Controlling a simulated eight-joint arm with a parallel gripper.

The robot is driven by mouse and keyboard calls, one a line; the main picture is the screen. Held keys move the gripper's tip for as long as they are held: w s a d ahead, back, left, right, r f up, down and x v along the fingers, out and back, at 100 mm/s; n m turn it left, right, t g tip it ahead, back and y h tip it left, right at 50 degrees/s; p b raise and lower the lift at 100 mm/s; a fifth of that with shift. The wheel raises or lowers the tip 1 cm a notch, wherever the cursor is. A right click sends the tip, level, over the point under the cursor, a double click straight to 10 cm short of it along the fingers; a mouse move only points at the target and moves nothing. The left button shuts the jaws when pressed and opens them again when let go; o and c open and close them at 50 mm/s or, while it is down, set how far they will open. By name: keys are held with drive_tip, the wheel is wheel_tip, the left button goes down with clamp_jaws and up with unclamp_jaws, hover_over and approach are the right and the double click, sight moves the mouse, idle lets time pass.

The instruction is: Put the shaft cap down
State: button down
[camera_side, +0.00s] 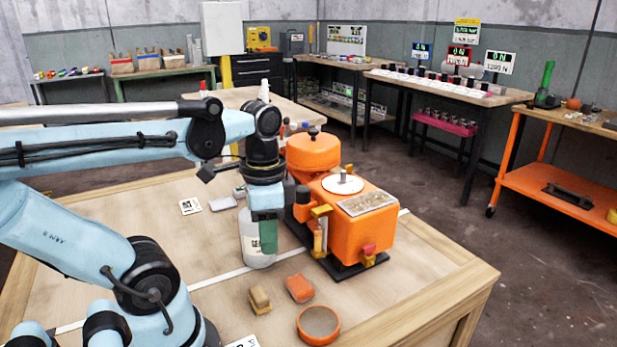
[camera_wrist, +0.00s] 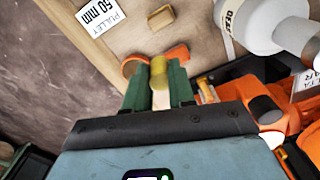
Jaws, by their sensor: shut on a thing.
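My gripper (camera_wrist: 158,78) has green fingers, shut on a small yellow cylindrical piece, which I take for the shaft cap (camera_wrist: 158,70). It is held at the fingertips over the wooden bench. In the side view my gripper (camera_side: 268,236) points down in front of the white bottle (camera_side: 252,246), left of the orange machine (camera_side: 358,218). The held cap cannot be made out there. Whether it touches anything below is not clear. An orange item (camera_wrist: 131,66) shows partly behind the fingers in the wrist view.
A tan block (camera_side: 259,301), an orange block (camera_side: 299,289) and a round orange-rimmed dish (camera_side: 303,331) lie on the bench front. A "PULLEY 50 mm" card (camera_wrist: 100,17) lies near the tan block. Bare bench (camera_side: 400,300) lies right of the dish.

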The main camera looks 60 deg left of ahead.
drive_tip(key=w+d+r+m, duration=0.1)
drive_tip(key=w+d+r, duration=0.1)
drive_tip(key=w+r, duration=1.65)
hover_over(344, 171)
wheel_tip(344, 171, down, 8)
drive_tip(key=shift+a+r, duration=0.1)
drive_tip(key=shift+r, duration=0.05)
drive_tip(key=shift+f, duration=2)
drive_tip(key=shift+f, duration=0.6)
drive_tip(key=c, duration=1)
unclamp_jaws()
drive_tip(key=shift+o, duration=0.2)
drive_tip(key=shift+r, duration=0.15)
